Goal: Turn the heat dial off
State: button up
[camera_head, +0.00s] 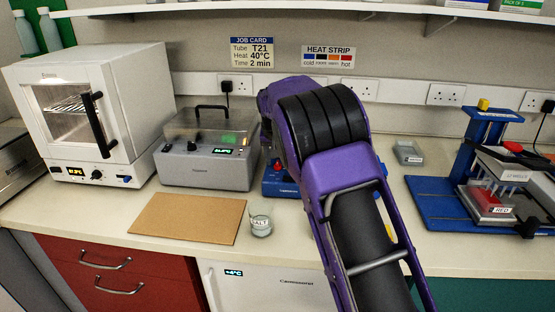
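No dial is labelled as the heat dial. A small dark dial (97,175) is on the front panel of the white oven (150,125), beside a lit orange display. The grey lidded box (208,177) has a dark knob (192,146) on its front and a lit display (223,151) too small to read surely. A blue device (276,185) behind my purple arm is mostly hidden, so any dial on it cannot be seen. My arm reaches over the bench at centre right. My gripper is hidden behind the arm.
A brown board (187,218) and a small jar labelled salt (261,225) lie in front of the grey box. A blue stand (440,205) with a red-labelled block is at right. A small grey tray (408,153) sits at the back. A job card (252,52) reads heat 40°C.

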grip_shut()
jog(key=shift+n, duration=0.3)
jog(key=n, duration=0.1)
jog(key=n+y, duration=0.1)
jog(key=n, duration=0.1)
jog(key=n+y, duration=0.1)
jog(key=shift+d+g+p, duration=0.25)
jog(key=shift+g+p, duration=0.05)
jog(key=shift+p, duration=0.05)
jog(key=n+y+p, duration=0.1)
jog(key=n, duration=0.2)
jog(key=n+g+p, duration=0.1)
jog(key=n, duration=0.1)
jog(key=shift+w+n+y, duration=0.15)
jog(key=shift+n+y, duration=0.25)
jog(key=n, duration=0.2)
jog(key=n+g, duration=0.1)
jog(key=n, duration=0.1)
jog(key=shift+w+d+n+g+y, duration=0.1)
jog(key=shift+n+g+y, duration=0.2)
jog(key=shift+y, duration=0.1)
jog(key=n+g, duration=0.2)
jog(key=n, duration=0.3)
jog(key=shift+o, duration=0.8)
grip_release()
